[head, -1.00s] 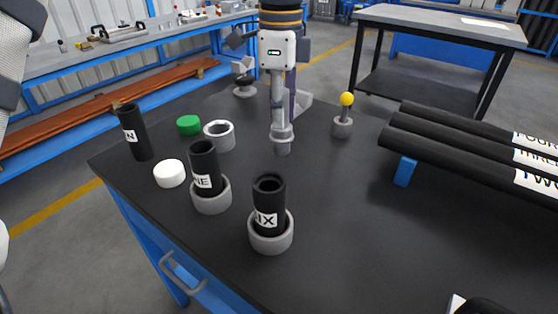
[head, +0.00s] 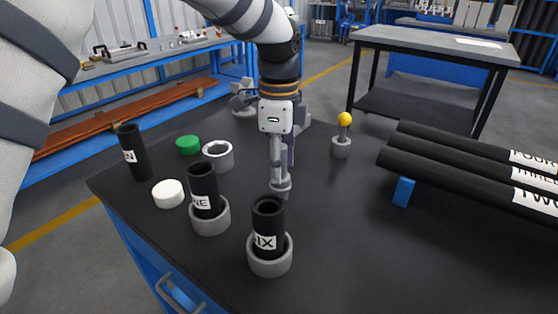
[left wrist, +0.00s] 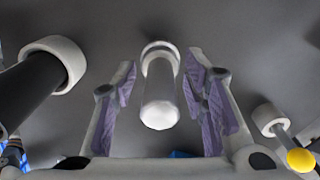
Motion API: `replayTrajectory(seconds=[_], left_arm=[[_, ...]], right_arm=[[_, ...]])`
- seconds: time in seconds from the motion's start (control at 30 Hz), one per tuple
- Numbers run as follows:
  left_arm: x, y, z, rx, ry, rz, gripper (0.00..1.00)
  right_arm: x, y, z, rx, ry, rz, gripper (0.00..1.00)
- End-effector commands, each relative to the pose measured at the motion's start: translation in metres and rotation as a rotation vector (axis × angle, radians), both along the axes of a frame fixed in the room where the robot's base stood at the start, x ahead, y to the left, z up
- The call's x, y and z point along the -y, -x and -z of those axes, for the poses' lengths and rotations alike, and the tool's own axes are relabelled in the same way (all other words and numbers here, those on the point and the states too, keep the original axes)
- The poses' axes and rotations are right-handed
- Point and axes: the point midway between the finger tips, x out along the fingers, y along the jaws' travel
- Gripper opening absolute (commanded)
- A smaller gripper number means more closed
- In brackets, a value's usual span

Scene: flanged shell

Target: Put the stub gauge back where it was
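My left gripper (head: 280,178) points down over the dark bench, behind the tube marked "IX". In the left wrist view a pale grey cylinder with a wider ring at its far end, which I take for the stub gauge (left wrist: 160,100), lies lengthwise between the purple-padded fingers (left wrist: 160,85). My right gripper is out of view.
Black tubes stand in grey collars (head: 269,262) (head: 209,222) in front. Another tube (head: 132,153), a white cap (head: 168,193), a green cap (head: 188,145) and an empty grey ring (head: 218,156) are at left. A yellow-knobbed pin (head: 344,120) and long black tubes (head: 465,170) are right.

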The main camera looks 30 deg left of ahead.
Motion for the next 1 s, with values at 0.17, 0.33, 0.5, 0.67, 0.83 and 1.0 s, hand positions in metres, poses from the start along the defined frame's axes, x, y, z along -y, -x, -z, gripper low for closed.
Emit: replayTrajectory(seconds=[0.17,0.33,0.5,0.67,0.83,1.0], left_arm=[[0.000,0.000,-0.002,0.000,0.000,0.000,0.40],[0.000,-0.001,-0.034,0.006,0.000,0.000,0.40],[0.000,-0.002,-0.081,0.004,0.000,0.000,0.40],[0.000,-0.002,-0.111,0.000,0.000,0.000,0.40],[0.000,-0.001,-0.123,-0.002,0.001,0.000,0.40],[0.000,-0.001,-0.123,-0.002,0.000,0.000,0.40]], right_arm=[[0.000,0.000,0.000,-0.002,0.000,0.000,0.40],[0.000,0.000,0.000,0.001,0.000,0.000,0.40],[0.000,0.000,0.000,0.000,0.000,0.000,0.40],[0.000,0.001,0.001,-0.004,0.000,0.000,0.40],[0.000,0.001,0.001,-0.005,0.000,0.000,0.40],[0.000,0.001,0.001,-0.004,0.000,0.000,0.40]])
